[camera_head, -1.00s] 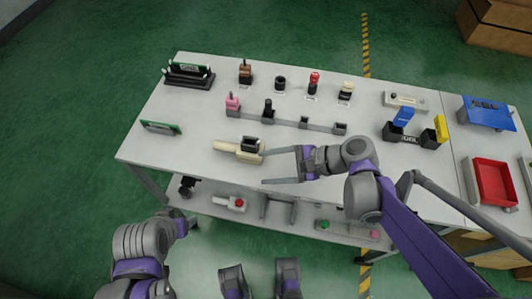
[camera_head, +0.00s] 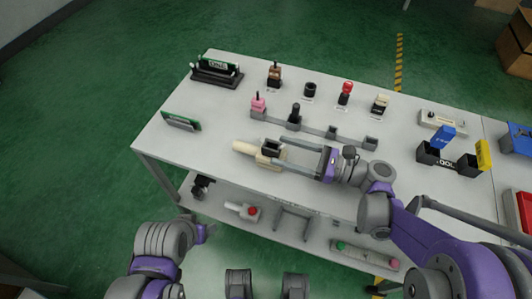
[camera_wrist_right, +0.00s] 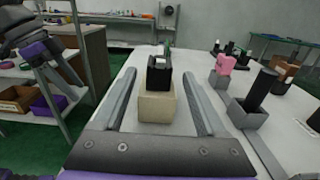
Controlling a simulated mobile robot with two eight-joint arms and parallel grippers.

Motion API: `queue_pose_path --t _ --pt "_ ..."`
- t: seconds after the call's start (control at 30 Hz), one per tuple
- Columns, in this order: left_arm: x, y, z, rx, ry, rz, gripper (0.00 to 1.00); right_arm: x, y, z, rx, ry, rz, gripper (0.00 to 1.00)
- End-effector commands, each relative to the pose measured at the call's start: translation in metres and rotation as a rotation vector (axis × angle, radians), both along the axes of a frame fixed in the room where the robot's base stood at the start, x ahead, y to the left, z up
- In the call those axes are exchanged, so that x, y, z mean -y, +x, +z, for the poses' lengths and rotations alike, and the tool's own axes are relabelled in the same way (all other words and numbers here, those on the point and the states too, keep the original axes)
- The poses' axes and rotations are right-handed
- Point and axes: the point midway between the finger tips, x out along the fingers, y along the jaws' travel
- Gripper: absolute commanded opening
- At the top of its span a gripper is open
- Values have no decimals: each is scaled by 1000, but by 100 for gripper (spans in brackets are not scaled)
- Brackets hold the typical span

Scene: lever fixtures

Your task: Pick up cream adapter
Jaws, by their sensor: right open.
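A cream piece (camera_head: 268,160) with a black square block on top lies near the front of the white table in the head view. A cream rod sticks out to its left. In the right wrist view the cream block (camera_wrist_right: 157,106) stands between the two fingers, with the black part above it. My right gripper (camera_head: 277,151) is open, its long grey fingers reaching from the right to either side of the block. In the wrist view the gripper (camera_wrist_right: 159,78) shows gaps on both sides of the block.
A grey rail (camera_head: 314,131) with a pink-topped piece (camera_head: 258,102) and a black peg (camera_head: 294,115) runs behind the gripper. Several small fixtures line the back, including a cream-topped one (camera_head: 381,103). A green board (camera_head: 182,121) is at left. The table front left is clear.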

Motion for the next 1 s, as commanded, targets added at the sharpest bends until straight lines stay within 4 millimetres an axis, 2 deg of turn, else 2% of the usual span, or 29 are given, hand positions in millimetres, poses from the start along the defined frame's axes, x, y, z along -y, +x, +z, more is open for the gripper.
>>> queue_pose_path --t 0.4,0.7,1.0 --pt "0 0 -4 -1 0 0 69 -48 14 -5 1 -1 2 74" --pt "0 0 -4 -1 0 0 69 -52 15 -5 1 -1 -1 74" --pt "0 0 -4 -1 0 0 69 -52 15 -5 2 -2 -1 20"
